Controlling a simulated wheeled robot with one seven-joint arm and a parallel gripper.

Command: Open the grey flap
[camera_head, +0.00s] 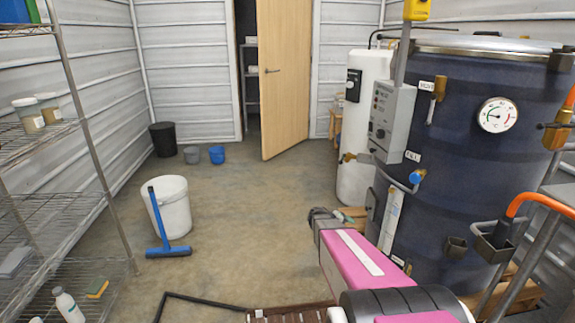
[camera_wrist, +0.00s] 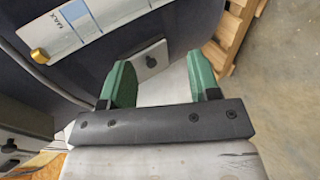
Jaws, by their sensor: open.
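The grey flap (camera_wrist: 143,66) is a small plate with a dark knob, low on the dark blue tank (camera_head: 465,150). In the wrist view it lies beyond and between the two green fingers of my gripper (camera_wrist: 160,78). The fingers are apart, with nothing held between them. In the head view a small grey plate (camera_head: 371,201) shows at the tank's left side, and my gripper (camera_head: 322,214) is just left of it, at the end of my pink arm. I cannot tell whether the flap is touched; it looks shut.
A level gauge strip (camera_wrist: 75,30) with a brass fitting is close to my fingers. A wooden pallet (camera_wrist: 232,30) is under the tank. A white bucket (camera_head: 172,207) and blue squeegee (camera_head: 168,250) stand on the floor at left. The middle floor is clear.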

